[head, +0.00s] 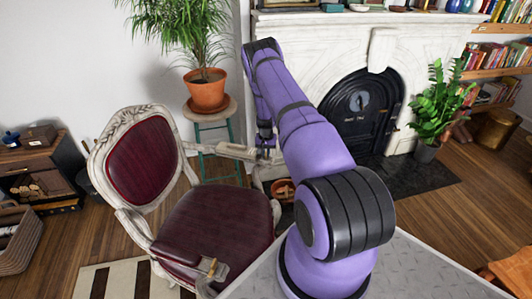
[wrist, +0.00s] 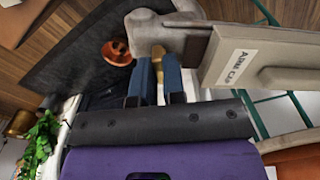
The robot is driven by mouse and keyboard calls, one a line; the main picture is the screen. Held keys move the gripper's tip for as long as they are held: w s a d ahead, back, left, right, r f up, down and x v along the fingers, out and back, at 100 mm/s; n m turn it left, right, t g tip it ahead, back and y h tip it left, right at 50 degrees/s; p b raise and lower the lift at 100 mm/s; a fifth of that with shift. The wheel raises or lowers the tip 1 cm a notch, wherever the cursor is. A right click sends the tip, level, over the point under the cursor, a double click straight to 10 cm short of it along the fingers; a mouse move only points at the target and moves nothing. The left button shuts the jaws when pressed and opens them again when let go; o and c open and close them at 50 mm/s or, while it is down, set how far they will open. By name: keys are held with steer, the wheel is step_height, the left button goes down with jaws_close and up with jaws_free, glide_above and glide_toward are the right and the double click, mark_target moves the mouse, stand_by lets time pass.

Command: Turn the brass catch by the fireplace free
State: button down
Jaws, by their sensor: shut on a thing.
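The brass catch (wrist: 158,52) shows in the wrist view at the end of a pale armrest, beside a beige panel (wrist: 240,62) with a white label that seems to read "ARM CAP". My gripper (wrist: 158,68) has its two blue fingers shut on the catch, one on each side. In the head view my gripper (head: 266,142) is at the front end of the far armrest (head: 228,149) of the carved white chair with a dark red seat (head: 215,222). The catch is hidden there by my gripper and arm.
Another small brass piece (head: 212,266) is on the chair's near armrest. A potted palm (head: 207,90) stands on a teal-legged stool behind the chair. A copper bowl (wrist: 116,50) is on the dark hearth near the gripper. The marble fireplace (head: 318,50) is behind my arm.

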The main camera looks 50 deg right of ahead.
steer(key=shift+m, duration=1.2)
steer(key=c, duration=1.2)
jaws_free()
step_height(320, 180, up, 11)
steer(key=shift+f, duration=0.1)
